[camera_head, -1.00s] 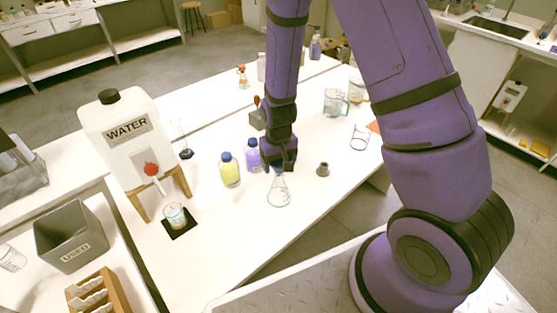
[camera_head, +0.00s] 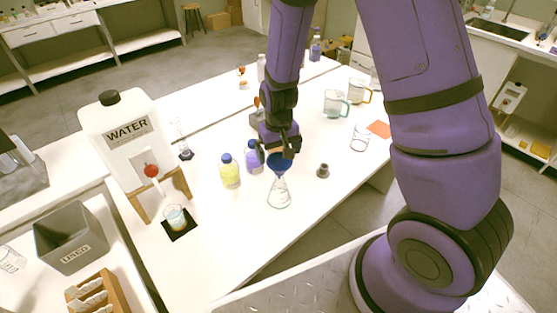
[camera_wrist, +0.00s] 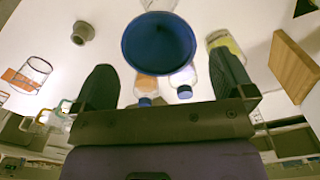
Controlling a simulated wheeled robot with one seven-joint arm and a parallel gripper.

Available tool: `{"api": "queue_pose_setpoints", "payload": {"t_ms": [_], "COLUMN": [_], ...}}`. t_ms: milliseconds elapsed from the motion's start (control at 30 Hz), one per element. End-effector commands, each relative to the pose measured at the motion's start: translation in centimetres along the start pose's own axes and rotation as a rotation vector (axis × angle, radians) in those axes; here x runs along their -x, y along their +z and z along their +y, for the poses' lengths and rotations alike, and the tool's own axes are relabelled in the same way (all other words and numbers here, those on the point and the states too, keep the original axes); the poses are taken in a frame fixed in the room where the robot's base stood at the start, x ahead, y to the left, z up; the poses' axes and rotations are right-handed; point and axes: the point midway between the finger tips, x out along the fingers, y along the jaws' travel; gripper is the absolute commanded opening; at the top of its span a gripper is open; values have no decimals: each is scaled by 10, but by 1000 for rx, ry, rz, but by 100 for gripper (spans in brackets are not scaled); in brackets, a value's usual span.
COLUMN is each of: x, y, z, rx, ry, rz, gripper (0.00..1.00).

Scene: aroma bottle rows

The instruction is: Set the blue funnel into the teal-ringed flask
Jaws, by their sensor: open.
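The blue funnel (camera_head: 278,163) stands upright with its cone at the mouth of a clear conical flask (camera_head: 279,194). Its wide round mouth (camera_wrist: 158,43) faces the wrist camera. The flask stands on the white table, and only a sliver of its glass (camera_wrist: 160,4) shows past the funnel in the wrist view. I cannot make out a teal ring; the funnel hides the flask's neck. My gripper (camera_head: 280,153) is just above and behind the funnel, open and empty. In the wrist view its two fingers (camera_wrist: 164,66) are spread wide, with the funnel beyond them.
A yellow bottle (camera_head: 230,172) and a purple bottle (camera_head: 252,160) stand close left of the flask. A small grey piece (camera_head: 323,170) stands to its right, with a beaker (camera_head: 360,138) farther off. The water tank (camera_head: 130,140) is at left. The table front right is clear.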

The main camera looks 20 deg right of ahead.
Motion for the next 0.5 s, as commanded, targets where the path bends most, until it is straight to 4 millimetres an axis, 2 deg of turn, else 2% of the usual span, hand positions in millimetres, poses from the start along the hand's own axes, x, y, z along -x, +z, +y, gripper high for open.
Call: {"api": "queue_pose_setpoints", "payload": {"t_ms": [33, 200, 500], "x": [10, 34, 54], "y": [-1, -1, 0], "z": [-1, 0, 0], "rx": [2, 1, 0], "ry": [-1, -1, 0], "rz": [4, 3, 0], "gripper": [100, 100, 100]}}
